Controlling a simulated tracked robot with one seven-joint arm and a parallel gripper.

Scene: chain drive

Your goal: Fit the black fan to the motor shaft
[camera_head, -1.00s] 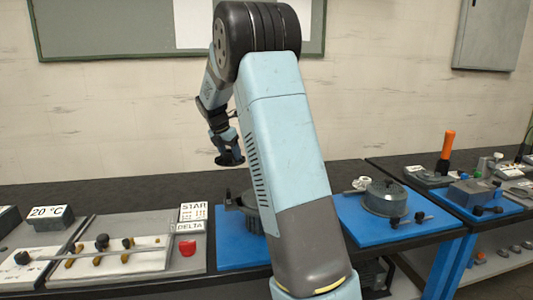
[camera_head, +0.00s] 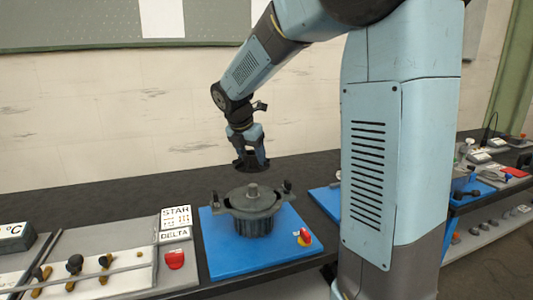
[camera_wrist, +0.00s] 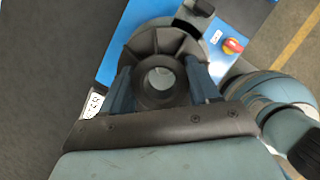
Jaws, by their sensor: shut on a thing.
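The black fan (camera_head: 250,163) is in my gripper (camera_head: 249,150), held level above the motor. In the wrist view the fan (camera_wrist: 151,46) sits between the two blue fingers of my gripper (camera_wrist: 163,84), and a pale round spot shows through its centre hole. The dark grey motor (camera_head: 253,222) stands upright on a blue board, with its round shaft end (camera_head: 252,190) pointing up. A clear gap shows between fan and shaft in the head view. In the wrist view the fan covers most of the motor.
The blue board (camera_head: 222,262) also carries a red and yellow switch (camera_head: 303,237), seen in the wrist view too (camera_wrist: 233,46). Two dark upright knobs flank the motor top. At left are a STAR/DELTA sign (camera_head: 175,222) and a red knob (camera_head: 174,259).

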